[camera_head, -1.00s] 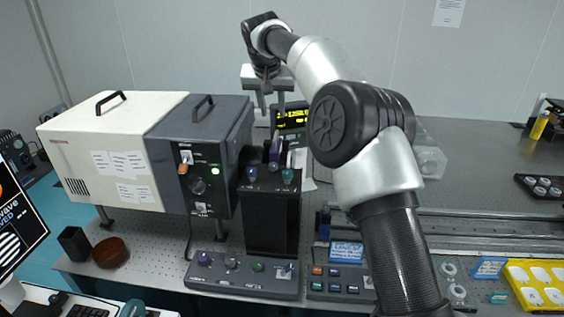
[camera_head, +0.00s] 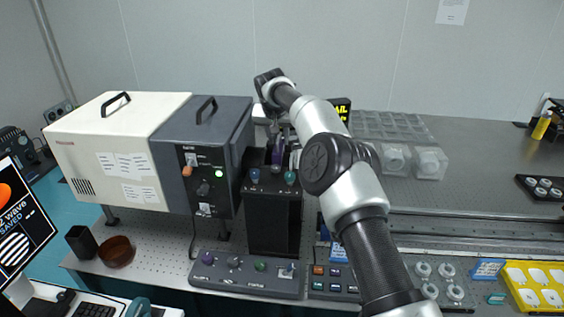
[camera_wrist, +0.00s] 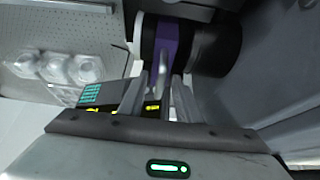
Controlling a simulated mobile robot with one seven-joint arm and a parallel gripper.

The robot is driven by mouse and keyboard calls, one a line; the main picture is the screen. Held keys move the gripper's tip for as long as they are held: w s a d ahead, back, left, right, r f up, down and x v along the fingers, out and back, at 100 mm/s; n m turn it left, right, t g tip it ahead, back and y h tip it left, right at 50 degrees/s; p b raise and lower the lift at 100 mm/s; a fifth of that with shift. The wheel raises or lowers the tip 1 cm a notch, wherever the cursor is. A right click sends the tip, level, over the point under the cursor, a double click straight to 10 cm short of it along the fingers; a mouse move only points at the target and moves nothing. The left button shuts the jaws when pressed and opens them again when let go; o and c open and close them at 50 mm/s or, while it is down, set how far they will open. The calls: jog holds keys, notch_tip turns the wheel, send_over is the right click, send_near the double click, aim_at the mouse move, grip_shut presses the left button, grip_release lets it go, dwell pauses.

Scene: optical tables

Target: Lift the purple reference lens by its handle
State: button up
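The purple reference lens shows as a thin purple strip (camera_head: 279,150) in the black holder (camera_head: 272,222) in the head view. In the wrist view the purple lens (camera_wrist: 169,40) sits in a dark round housing, and a narrow pale handle (camera_wrist: 162,80) projects from it toward my gripper. My gripper (camera_wrist: 158,94) is open, with one finger on each side of the handle; I cannot tell whether either finger touches it. In the head view my gripper (camera_head: 276,122) is directly above the holder, partly hidden by my arm.
A cream and dark grey instrument box (camera_head: 150,145) stands close on the left of the holder. Knob panels (camera_head: 245,272) lie in front. Clear trays (camera_head: 395,125) are behind to the right. A yellow tray (camera_head: 535,285) sits at far right.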

grip_shut()
dwell(1.4)
jog(key=shift+r, duration=0.1)
